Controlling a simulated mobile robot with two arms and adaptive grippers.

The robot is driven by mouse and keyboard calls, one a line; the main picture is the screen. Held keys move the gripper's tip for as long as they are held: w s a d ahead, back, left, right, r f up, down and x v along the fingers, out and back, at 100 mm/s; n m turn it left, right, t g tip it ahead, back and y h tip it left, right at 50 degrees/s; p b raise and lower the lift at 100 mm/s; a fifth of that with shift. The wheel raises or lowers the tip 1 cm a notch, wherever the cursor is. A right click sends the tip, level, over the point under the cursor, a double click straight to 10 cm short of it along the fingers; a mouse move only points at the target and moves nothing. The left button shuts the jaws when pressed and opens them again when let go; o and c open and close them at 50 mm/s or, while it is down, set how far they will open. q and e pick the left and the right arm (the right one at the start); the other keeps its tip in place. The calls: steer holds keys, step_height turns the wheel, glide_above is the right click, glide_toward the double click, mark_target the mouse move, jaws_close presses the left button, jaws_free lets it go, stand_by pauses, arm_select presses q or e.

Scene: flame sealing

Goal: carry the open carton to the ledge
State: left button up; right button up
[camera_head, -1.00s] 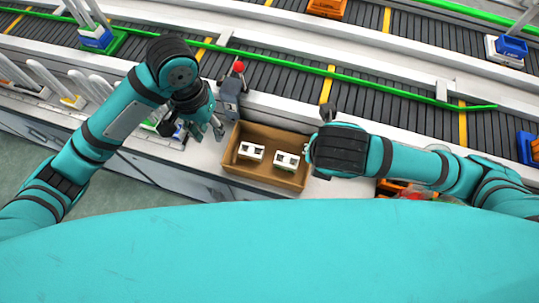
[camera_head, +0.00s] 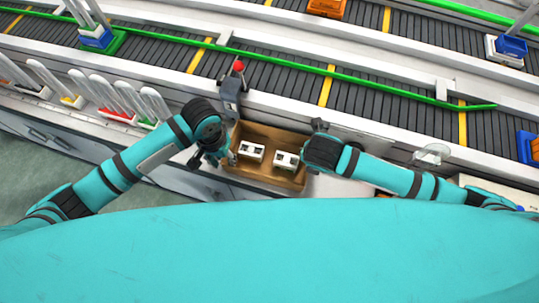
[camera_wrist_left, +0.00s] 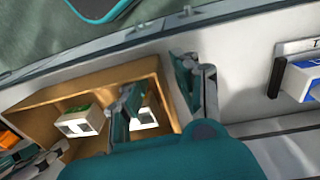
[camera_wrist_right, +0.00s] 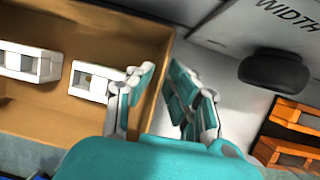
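The open brown carton (camera_head: 265,181) stands on the grey worktop with two white boxes (camera_head: 252,152) (camera_head: 286,160) inside. My left gripper (camera_head: 228,159) is at the carton's left end. In the left wrist view its fingers (camera_wrist_left: 157,78) are apart, one over the inside and one outside, with the end wall between them. My right gripper (camera_head: 309,165) is at the right end, its fingers mostly hidden by the wrist in the head view. In the right wrist view its fingers (camera_wrist_right: 163,72) are apart on either side of the right wall. Contact with the walls is unclear.
A grey post with a red ball (camera_head: 239,66) stands behind the carton. A conveyor with a green rail (camera_head: 380,88) runs behind. Several colored bins with upright white pieces (camera_head: 118,115) stand at left. Orange bins (camera_wrist_right: 292,125) lie beyond the right gripper.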

arm_select(q)
steer(key=shift+f, duration=0.15)
arm_select(e)
steer(key=shift+f, duration=0.15)
arm_select(q)
steer(key=shift+c, duration=1.1)
arm_select(e)
steer(key=shift+c, duration=1.1)
arm_select(q)
jaws_close()
arm_select(e)
jaws_close()
